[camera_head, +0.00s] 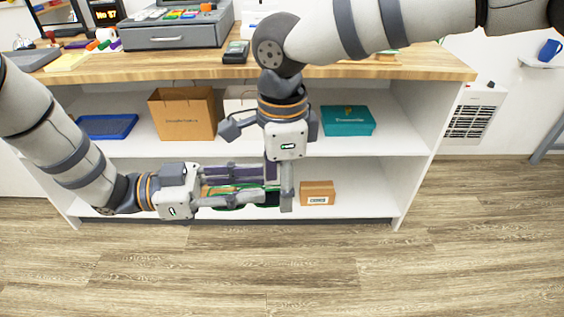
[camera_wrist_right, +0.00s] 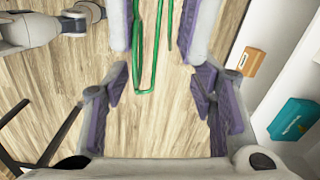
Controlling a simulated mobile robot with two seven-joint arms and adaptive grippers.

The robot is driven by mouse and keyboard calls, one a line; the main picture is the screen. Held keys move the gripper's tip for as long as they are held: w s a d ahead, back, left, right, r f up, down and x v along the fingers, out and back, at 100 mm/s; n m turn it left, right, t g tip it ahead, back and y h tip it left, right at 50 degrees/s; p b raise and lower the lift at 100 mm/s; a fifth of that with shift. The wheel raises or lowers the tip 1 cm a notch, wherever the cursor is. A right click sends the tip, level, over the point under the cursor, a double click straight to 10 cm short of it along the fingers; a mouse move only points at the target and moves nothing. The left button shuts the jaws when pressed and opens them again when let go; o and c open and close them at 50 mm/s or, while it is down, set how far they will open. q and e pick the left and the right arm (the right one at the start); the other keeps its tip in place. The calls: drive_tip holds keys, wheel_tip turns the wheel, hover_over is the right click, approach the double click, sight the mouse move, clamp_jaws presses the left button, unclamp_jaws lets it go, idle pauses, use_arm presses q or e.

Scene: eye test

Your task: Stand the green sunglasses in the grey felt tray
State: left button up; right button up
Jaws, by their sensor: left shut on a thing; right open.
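The green sunglasses (camera_head: 270,199) are held in front of the lower shelf by my left gripper (camera_head: 260,186), which reaches in from the left with its fingers shut on them. Its fingers hide part of the frame. My right gripper (camera_head: 279,186) points down at the right end of the sunglasses, open. In the right wrist view, thin green parts of the sunglasses (camera_wrist_right: 145,91) run between its spread fingers, with gaps to both sides. Whether any finger of it touches them I cannot tell. I cannot make out the grey felt tray for certain.
A wooden desktop (camera_head: 430,67) carries a grey drawer unit (camera_head: 160,36). The shelves below hold a blue tray (camera_head: 106,127), a brown bag (camera_head: 180,114), a teal box (camera_head: 346,121) and a small carton (camera_head: 318,192). The floor (camera_head: 330,265) in front is clear.

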drive_tip(key=shift+c, duration=0.6)
drive_tip(key=c, duration=1.1)
use_arm(q)
drive_tip(key=o, duration=1.1)
use_arm(e)
clamp_jaws()
use_arm(q)
drive_tip(key=shift+a, duration=0.1)
